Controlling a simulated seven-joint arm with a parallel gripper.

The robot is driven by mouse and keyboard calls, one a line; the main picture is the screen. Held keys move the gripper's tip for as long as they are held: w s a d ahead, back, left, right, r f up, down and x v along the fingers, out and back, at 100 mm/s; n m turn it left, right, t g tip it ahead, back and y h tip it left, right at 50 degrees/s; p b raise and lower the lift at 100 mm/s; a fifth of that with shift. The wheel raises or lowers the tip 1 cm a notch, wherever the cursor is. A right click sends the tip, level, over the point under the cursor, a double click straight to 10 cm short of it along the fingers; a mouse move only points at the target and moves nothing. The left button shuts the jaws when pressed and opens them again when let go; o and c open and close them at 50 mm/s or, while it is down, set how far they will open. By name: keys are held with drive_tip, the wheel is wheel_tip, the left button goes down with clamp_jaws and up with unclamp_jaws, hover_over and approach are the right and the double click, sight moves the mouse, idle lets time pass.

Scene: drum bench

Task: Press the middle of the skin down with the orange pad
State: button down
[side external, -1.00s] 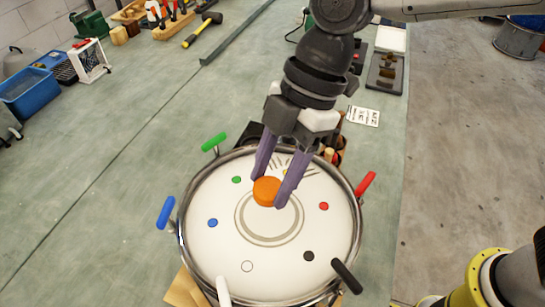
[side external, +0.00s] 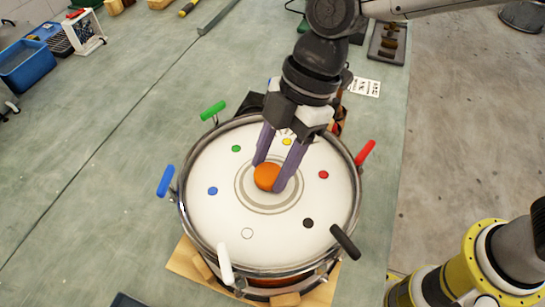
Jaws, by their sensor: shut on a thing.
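The drum's white skin (side external: 225,225) faces up inside a metal rim, with printed grey rings (side external: 262,212) around its middle and coloured dots near its edge. My gripper (side external: 270,173) is shut on the round orange pad (side external: 267,177), one purple finger on each side. The pad is over the ringed middle, close to the skin and covering much of the inner circle. I cannot tell whether it touches the skin. The fingers and pad hide part of the middle and the far side of the skin.
Coloured handles stand around the rim: green (side external: 213,110), blue (side external: 165,181), red (side external: 365,152), black (side external: 345,242) and white (side external: 225,264). The drum sits on a wooden base (side external: 187,262). A blue bin (side external: 28,66) is far left. The green bench (side external: 100,185) left of the drum is clear.

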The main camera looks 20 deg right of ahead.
drive_tip(key=shift+f, duration=0.95)
idle(1.0)
drive_tip(key=shift+r, duration=3.25)
